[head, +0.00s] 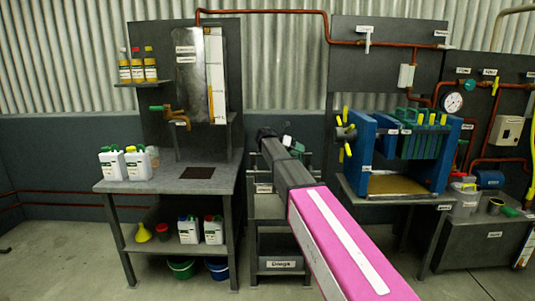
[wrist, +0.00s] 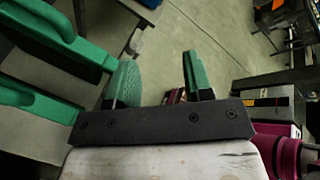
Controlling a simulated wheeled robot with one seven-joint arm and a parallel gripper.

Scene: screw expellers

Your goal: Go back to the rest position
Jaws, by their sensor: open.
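My gripper (wrist: 158,76) shows in the wrist view with its two green fingers apart and a bare gap between them. Nothing is held. In the head view my pink arm reaches from the lower right toward the middle, bent, with its far end in front of the back wall between the left bench (head: 215,182) and the blue filter press (head: 365,150). The fingers are too small and dark there to make out clearly. Large green handle-like shapes on grey bodies (wrist: 55,60) fill the left of the wrist view, close to the gripper; I cannot tell what they belong to.
Bottles (head: 138,70) sit on a wall shelf above. A yellow funnel (head: 143,232) and more jugs are on the lower shelf. A low stand (head: 279,264) is at centre. Floor (head: 60,255) is clear at front left.

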